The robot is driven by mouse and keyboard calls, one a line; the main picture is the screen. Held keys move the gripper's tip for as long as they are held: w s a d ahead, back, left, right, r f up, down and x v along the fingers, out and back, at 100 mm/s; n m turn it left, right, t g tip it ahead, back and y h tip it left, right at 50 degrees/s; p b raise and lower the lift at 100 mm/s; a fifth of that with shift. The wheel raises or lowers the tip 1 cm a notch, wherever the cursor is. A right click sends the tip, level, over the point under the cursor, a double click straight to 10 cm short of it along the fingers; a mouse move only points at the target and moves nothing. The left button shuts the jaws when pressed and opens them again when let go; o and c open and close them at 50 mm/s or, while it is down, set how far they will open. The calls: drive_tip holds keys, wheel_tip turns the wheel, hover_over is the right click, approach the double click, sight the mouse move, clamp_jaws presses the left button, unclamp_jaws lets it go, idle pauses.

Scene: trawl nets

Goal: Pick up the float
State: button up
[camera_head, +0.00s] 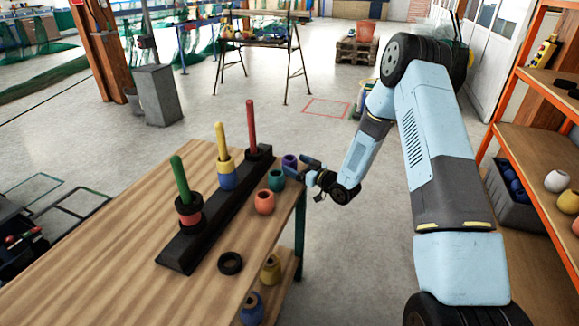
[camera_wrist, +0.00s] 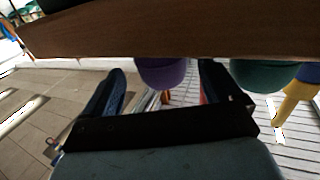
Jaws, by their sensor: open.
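Several round floats stand loose near the table's right edge in the head view. They are a purple float (camera_head: 290,161), a teal float (camera_head: 276,180) and an orange-red float (camera_head: 264,203). My gripper (camera_head: 309,165) is open just right of the purple float, near the table corner. In the wrist view the purple float (camera_wrist: 162,74) shows between my two spread fingers, and I cannot tell whether they touch it. The teal float (camera_wrist: 263,76) is to the right, outside the fingers. The purple float is partly cut off by the brown wooden surface in the wrist view.
On the wooden table (camera_head: 110,258), a black rack (camera_head: 190,250) holds green, yellow and red pegs, some with floats. A black ring (camera_head: 231,263) lies in front. More floats sit on a lower shelf. An orange-framed shelf (camera_head: 540,150) stands at right.

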sight(296, 164)
drive_tip(key=x, duration=0.3)
drive_tip(key=shift+w+a, duration=0.1)
drive_tip(key=shift+a, duration=0.2)
drive_tip(key=c, duration=1)
